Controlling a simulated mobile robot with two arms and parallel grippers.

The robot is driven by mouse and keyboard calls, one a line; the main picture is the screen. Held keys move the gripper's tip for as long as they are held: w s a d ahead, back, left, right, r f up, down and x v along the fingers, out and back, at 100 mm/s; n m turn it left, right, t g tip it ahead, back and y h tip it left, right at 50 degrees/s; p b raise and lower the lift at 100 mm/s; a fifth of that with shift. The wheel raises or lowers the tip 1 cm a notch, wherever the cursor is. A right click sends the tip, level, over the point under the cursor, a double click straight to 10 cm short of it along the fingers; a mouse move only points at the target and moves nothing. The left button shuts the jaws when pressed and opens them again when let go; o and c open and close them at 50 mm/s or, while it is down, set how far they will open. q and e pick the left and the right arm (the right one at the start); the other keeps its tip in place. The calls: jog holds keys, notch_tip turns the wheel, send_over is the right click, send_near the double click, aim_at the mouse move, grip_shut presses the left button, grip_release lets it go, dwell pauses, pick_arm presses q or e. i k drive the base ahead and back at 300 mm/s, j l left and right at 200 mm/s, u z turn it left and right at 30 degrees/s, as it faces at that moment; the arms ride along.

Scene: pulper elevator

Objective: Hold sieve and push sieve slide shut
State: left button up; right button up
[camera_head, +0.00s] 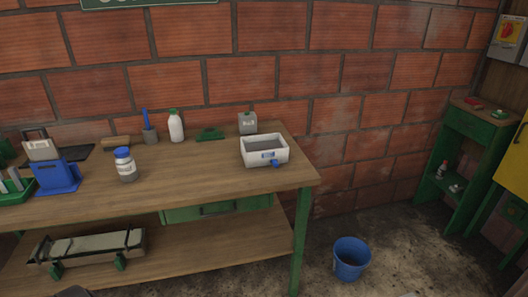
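A white rectangular box (264,151) with a grey inside stands near the right end of the workbench and looks like the sieve. Neither of my grippers shows in the head view.
The wooden workbench (200,172) has clear room in front of the box. A grey canister (247,122) stands behind it. Bottles and a blue container (56,177) stand further left. A blue bucket (350,259) stands on the floor at the right.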

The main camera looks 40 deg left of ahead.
aim_at(275, 163)
jog(key=i+u, duration=0.15)
jog(key=u, duration=0.3)
jog(key=i+j+u, duration=0.1)
jog(key=u, duration=0.35)
jog(key=i+l+u, duration=0.1)
jog(key=i+u, duration=0.15)
jog(key=u, duration=0.2)
jog(key=i+l+u, duration=0.35)
jog(key=i+l, duration=0.6)
jog(key=i+z, duration=0.15)
jog(key=z, duration=0.4)
jog(key=k+j+z, duration=0.15)
jog(key=j+z, duration=0.25)
jog(key=k+j+z, duration=0.2)
jog(key=z, duration=0.2)
jog(key=k+j+z, duration=0.2)
jog(key=z, duration=0.2)
jog(key=k, duration=0.05)
